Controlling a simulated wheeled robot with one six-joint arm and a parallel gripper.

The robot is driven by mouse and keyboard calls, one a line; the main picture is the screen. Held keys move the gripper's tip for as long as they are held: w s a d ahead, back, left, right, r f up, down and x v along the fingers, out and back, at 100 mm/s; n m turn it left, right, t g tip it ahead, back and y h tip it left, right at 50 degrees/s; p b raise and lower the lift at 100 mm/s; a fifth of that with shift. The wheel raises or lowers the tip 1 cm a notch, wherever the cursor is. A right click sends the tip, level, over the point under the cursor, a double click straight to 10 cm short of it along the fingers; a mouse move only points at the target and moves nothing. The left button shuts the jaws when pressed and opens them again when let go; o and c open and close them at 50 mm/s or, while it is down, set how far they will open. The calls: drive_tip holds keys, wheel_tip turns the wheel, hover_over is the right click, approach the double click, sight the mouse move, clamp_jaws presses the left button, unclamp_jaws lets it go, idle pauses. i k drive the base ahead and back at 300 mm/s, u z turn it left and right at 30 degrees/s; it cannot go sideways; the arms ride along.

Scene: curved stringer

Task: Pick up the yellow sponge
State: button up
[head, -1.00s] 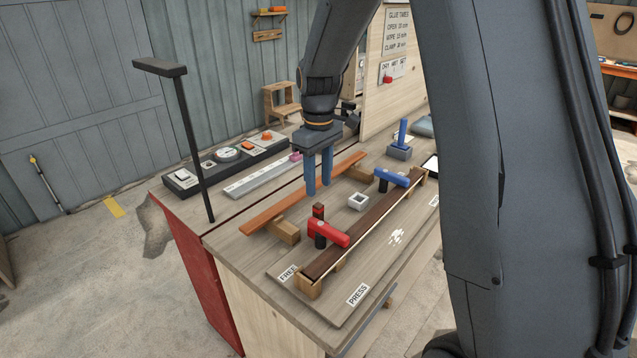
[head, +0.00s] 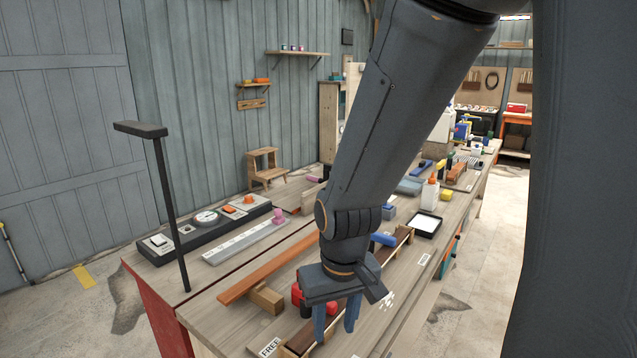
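A small yellow block (head: 445,194), which looks like the sponge, lies toward the far part of the bench, beside a white bottle (head: 430,195) and behind a black-rimmed tray (head: 425,226). My gripper (head: 336,318) points down at the near end of the bench, well apart from the block. Its two blue fingers are spread, with no held object visible. They are over or beside the dark curved strip (head: 386,250); I cannot tell whether they touch it. My arm hides part of the bench.
A red clamp (head: 298,297) is close beside my gripper, and a blue clamp (head: 384,239) is on the strip farther back. An orange-brown strip (head: 262,272) lies left. A black post (head: 172,215) rises at the bench's left edge. Several tools crowd the far end.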

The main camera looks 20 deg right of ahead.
sight(447, 194)
drive_tip(key=u, duration=0.65)
drive_tip(key=k, duration=1.5)
drive_tip(key=z, duration=1.55)
drive_tip(key=i, duration=1)
